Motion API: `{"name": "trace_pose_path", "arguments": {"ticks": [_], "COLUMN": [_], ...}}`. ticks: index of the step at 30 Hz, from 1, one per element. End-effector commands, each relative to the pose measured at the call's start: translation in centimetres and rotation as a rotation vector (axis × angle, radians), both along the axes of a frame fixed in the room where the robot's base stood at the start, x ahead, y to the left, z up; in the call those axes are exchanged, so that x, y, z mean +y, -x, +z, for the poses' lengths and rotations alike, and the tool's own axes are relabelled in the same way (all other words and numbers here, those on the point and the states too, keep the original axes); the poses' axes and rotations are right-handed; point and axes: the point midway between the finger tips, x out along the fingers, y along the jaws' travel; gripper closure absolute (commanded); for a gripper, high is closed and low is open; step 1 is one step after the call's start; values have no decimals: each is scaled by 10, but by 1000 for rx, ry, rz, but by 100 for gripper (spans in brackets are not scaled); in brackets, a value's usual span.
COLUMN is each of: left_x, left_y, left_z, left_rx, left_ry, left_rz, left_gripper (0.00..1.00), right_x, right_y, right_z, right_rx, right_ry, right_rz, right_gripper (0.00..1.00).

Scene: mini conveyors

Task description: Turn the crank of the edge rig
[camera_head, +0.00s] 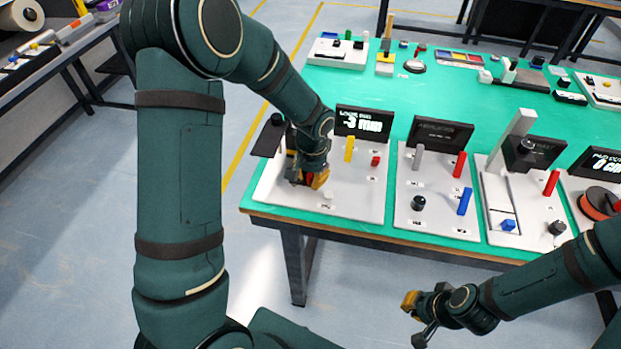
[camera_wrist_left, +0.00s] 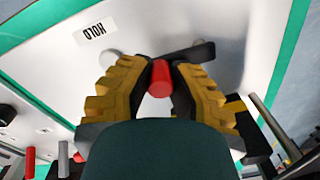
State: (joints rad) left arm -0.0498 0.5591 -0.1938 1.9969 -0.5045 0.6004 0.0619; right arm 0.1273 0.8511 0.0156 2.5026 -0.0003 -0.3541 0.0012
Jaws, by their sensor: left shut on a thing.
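The edge rig is a pale panel (camera_head: 350,207) at the table's near left corner, with a lit black display (camera_head: 362,123). My left gripper (camera_head: 312,181) reaches down over its left part and hides most of the crank in the head view. In the left wrist view, the yellow fingers of my left gripper (camera_wrist_left: 158,85) are shut on the crank's red handle (camera_wrist_left: 160,79). The dark crank arm (camera_wrist_left: 193,52) runs to the upper right from there. My right gripper (camera_head: 414,312) hangs off the table's front edge; its jaws are unclear.
A yellow lever (camera_head: 349,149), a red block (camera_head: 375,161) and a pale button (camera_head: 327,194) stand on the same panel. A dark plate (camera_head: 267,140) juts over its left edge. Other rigs with levers and knobs stand to the right (camera_head: 440,218). Open floor lies left of the table.

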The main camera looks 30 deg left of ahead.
Motion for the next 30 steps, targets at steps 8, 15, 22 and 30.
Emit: {"name": "trace_pose_path", "arguments": {"ticks": [8, 15, 22, 30], "left_x": [1, 1, 1, 0], "left_y": [0, 1, 0, -1], "left_z": [-1, -1, 0, 12], "left_rx": [3, 3, 3, -2], "left_ry": [-2, -2, -1, 0], "left_rz": [12, 11, 10, 9], "left_gripper": [100, 58, 45, 45], "right_x": [0, 0, 0, 0], "right_y": [0, 0, 0, 0], "right_z": [0, 0, 0, 0], "right_rx": [0, 0, 0, 0], "right_ry": [0, 0, 0, 0], "right_rz": [0, 0, 0, 0], "right_gripper": [100, 100, 100, 100]}}
